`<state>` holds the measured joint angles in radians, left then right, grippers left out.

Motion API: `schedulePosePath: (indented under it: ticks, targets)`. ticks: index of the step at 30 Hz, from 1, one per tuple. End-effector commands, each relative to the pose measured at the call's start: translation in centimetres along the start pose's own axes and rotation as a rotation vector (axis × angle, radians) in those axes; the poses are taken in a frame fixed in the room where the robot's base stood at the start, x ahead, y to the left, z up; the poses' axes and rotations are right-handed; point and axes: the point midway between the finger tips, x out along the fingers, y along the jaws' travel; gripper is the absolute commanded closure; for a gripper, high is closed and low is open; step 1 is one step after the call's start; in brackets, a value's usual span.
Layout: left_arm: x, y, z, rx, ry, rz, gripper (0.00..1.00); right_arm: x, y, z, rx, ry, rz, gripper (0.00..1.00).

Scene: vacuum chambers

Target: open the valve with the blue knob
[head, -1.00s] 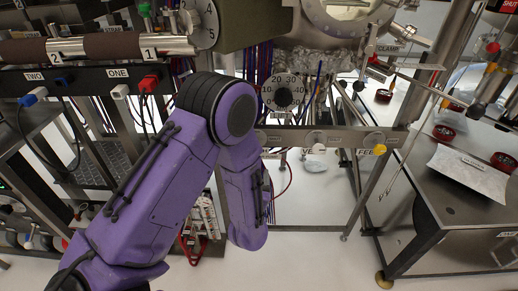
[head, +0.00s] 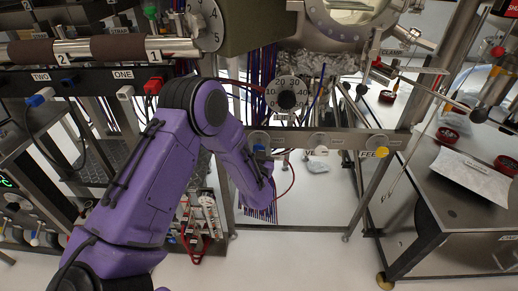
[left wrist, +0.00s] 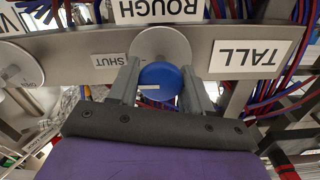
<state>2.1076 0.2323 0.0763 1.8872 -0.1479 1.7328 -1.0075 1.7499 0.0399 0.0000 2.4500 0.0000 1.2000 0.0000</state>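The blue knob (left wrist: 160,80) sits in front of a round metal disc (left wrist: 160,45) on a grey rail, below a ROUGH label that appears upside down in the left wrist view. In the head view a small bit of the blue knob (head: 259,148) shows just above my left wrist. My left gripper (left wrist: 161,72) has one finger on each side of the knob, very close to it. I cannot tell whether the fingers press on it. A SHUT label (left wrist: 110,61) is beside the disc. My right gripper is not in view.
A TALL label (left wrist: 250,56) is on the rail beside the knob. The yellow FEED knob (head: 377,152) and a white knob (head: 318,150) are further right on the rail. A dial (head: 287,95) hangs above. Cables run behind the rail. A metal table (head: 450,215) stands at right.

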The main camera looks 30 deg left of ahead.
Motion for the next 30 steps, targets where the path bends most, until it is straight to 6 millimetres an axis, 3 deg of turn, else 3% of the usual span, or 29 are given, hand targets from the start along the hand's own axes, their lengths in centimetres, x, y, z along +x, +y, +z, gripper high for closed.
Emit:
schedulePosePath:
  ticks: [1, 3, 17, 30]
  targets:
    - [-0.01, 0.0, 0.0, 0.0, 0.0, 0.0, 0.68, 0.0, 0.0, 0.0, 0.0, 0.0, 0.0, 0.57]
    - [-0.02, 0.0, 0.0, 0.0, 0.0, 0.0, 0.83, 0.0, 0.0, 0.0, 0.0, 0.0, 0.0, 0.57]
    - [0.0, 0.0, 0.01, -0.104, 0.0, -0.001, 0.83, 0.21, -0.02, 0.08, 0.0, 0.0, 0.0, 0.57]
    - [0.01, -0.07, 0.08, -0.489, 0.001, 0.0, 0.84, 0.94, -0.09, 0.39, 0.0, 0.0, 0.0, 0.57]
